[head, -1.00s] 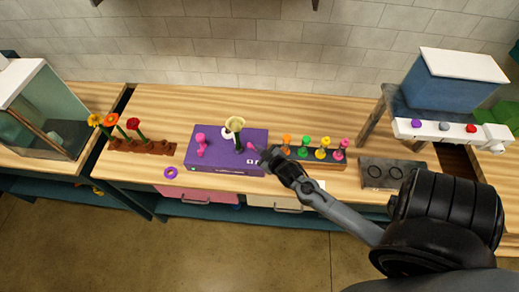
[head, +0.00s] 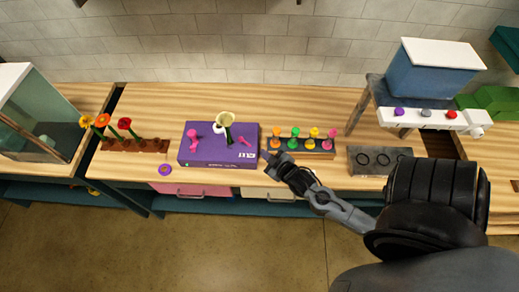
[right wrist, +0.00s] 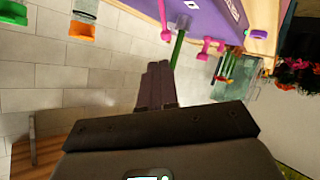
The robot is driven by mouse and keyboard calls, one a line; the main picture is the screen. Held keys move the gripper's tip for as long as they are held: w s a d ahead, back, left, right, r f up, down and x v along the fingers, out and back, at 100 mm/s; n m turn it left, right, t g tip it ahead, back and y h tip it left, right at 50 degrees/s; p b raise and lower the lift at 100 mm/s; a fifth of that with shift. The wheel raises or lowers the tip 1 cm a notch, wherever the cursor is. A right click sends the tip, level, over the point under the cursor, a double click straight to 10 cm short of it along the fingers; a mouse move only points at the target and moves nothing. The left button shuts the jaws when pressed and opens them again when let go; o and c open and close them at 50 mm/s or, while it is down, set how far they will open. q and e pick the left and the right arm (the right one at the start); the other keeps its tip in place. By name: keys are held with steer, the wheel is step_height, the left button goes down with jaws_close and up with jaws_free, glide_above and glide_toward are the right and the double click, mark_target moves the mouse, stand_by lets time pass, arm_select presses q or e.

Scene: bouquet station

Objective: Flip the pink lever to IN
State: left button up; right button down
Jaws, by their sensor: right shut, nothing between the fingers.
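A purple box (head: 205,157) stands on the wooden bench with white lettering at its right end, too small to read surely. A pink lever (head: 244,141) stands tilted near that end. A second pink, knobbed piece (head: 192,136) stands at the box's left. A pale vase-like flower (head: 226,121) on a green stem rises between them. My right gripper (head: 271,158) is shut and empty, just right of the box and apart from the lever. In the right wrist view its closed fingers (right wrist: 157,85) show below the green stem, with pink pieces (right wrist: 207,47) beyond. My left gripper is not visible.
A dark rack (head: 318,151) with orange, green, yellow and pink knobs stands close behind my right gripper. A grey ringed block (head: 375,168) lies further right. A brown flower holder (head: 135,146) stands left; a purple ring (head: 165,169) lies near the front edge.

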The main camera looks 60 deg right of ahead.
steer(key=v, duration=0.3)
steer(key=shift+w+r, duration=0.1)
stand_by(0.3)
steer(key=shift+r, duration=0.1)
